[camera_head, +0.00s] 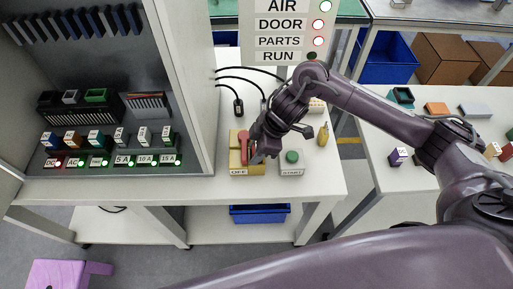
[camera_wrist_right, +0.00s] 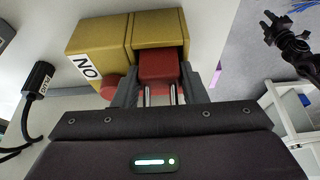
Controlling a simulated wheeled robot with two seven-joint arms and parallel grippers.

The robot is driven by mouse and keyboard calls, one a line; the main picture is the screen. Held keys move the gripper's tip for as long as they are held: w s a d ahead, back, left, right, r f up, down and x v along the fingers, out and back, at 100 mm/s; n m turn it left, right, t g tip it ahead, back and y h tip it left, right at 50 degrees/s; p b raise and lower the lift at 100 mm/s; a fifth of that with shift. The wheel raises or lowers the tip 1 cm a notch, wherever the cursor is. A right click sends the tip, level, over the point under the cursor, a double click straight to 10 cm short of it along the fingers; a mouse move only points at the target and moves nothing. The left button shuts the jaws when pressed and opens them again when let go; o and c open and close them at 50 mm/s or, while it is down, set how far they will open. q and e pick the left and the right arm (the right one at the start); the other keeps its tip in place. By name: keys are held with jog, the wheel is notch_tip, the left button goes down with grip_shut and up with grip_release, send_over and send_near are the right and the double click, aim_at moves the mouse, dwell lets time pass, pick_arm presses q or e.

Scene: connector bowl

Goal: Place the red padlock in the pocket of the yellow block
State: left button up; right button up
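The yellow block (camera_head: 237,161) stands near the front of the white table, with an OFF label on its front. It also shows in the right wrist view (camera_wrist_right: 99,37), where its right part has a pocket. The red padlock (camera_wrist_right: 160,67) is at the mouth of that pocket, its metal shackle pointing toward my wrist. My right gripper (camera_wrist_right: 158,94) has a finger on each side of the padlock and is shut on it. In the head view my right gripper (camera_head: 257,154) partly hides the padlock. My left gripper (camera_wrist_right: 288,40) seems to show at the wrist view's upper right, its opening unclear.
A red handle (camera_head: 243,136) is on the block's left part. A START box with a green button (camera_head: 292,157) stands just right. Black cable plugs (camera_head: 239,107) hang behind the block. A grey cabinet wall (camera_head: 201,90) rises at left.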

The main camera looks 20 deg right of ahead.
jog(key=shift+w+d+r, duration=0.1)
jog(key=shift+r, duration=0.35)
jog(key=p+v, duration=0.1)
jog(key=v, duration=1)
jog(key=shift+d+r, duration=0.15)
jog(key=shift+r, duration=0.05)
jog(key=shift+s, duration=0.25)
